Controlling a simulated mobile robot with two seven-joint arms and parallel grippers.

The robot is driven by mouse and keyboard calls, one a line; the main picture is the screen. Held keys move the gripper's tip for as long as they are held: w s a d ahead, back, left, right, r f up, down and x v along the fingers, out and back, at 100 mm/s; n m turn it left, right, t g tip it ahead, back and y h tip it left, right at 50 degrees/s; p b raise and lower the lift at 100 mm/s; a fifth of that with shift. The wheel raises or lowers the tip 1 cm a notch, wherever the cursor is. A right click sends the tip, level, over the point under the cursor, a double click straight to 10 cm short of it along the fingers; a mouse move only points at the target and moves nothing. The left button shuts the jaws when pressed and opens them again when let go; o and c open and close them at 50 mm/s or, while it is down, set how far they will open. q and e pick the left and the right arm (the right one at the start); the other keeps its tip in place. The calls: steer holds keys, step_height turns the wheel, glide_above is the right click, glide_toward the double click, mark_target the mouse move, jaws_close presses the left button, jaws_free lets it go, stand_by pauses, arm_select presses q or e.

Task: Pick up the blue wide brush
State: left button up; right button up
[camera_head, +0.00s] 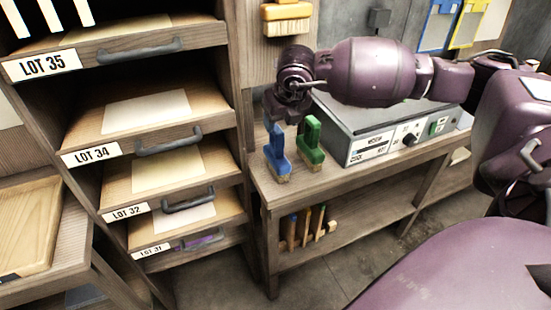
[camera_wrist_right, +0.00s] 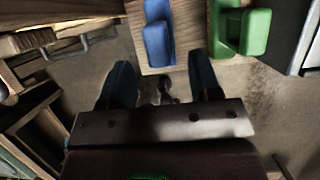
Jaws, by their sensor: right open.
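The blue wide brush (camera_head: 277,157) stands on the left end of the wooden bench, bristles down and handle up. In the wrist view the blue brush (camera_wrist_right: 158,38) is at the top centre, ahead of the fingers. My right gripper (camera_head: 284,108) is above and close to the blue brush, and it hides the top of the handle in the head view. In the wrist view the right gripper (camera_wrist_right: 163,84) is open, with nothing between its two dark fingers. I cannot tell if it touches the brush. My left gripper is not in view.
A green brush (camera_head: 311,142) stands just right of the blue one. A grey device (camera_head: 370,140) sits further right on the bench (camera_head: 268,187). A shelf with labelled drawers (camera_head: 150,140) is close on the left.

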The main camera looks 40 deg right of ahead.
mark_target(278, 130)
steer(key=b+x, duration=0.1)
steer(key=x, duration=0.5)
steer(key=shift+w+a+f, duration=0.1)
steer(key=shift+a+f, duration=0.05)
steer(key=shift+f, duration=0.05)
steer(key=shift+r, duration=0.1)
jaws_close()
